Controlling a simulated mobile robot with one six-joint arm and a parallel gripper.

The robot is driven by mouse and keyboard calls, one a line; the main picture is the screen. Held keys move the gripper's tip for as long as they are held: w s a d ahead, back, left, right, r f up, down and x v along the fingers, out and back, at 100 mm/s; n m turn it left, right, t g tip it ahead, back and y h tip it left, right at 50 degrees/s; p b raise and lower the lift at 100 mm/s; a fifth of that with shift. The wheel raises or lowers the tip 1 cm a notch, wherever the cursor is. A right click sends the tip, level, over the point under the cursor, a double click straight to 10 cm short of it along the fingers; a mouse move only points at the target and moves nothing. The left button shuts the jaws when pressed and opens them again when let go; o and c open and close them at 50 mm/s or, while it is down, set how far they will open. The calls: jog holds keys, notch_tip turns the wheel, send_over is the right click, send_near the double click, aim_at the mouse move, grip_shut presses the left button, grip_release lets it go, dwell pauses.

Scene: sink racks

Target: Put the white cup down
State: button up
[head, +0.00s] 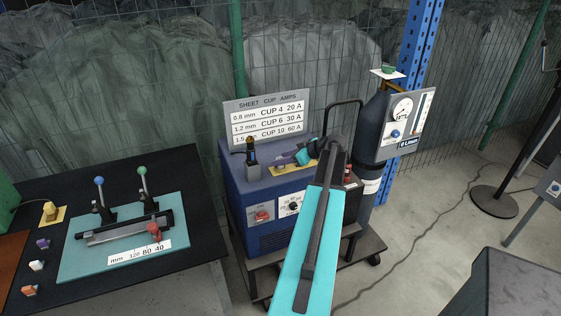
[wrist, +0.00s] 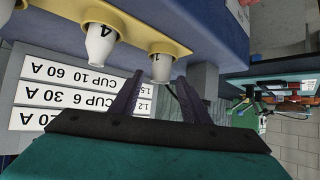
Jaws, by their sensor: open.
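In the wrist view, which is upside down, three white cups sit in a yellow holder. One cup (wrist: 162,68) has a partly readable mark starting with 1 and shows between my fingertips. A second cup (wrist: 100,45) is marked 4, and a third (wrist: 6,10) is cut off at the upper left corner. My gripper (wrist: 160,77) is open, with a dark purple finger on each side of the nearest cup. I see no clear contact. In the head view my gripper (head: 284,159) is low over the welder top, and the cups cannot be made out there.
The yellow holder (head: 301,170) is on the blue welder (head: 262,190). A cup and amps sign (head: 267,117) stands behind it. A dark gas cylinder (head: 371,130) with a gauge panel is close on the right. A black table (head: 110,180) with a teal mat is at left.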

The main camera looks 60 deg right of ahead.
jog(key=b+v, duration=0.2)
jog(key=v, duration=0.7)
jog(key=shift+s+r+b, duration=0.25)
jog(key=shift+b, duration=0.05)
jog(key=shift+f, duration=0.1)
dwell(0.4)
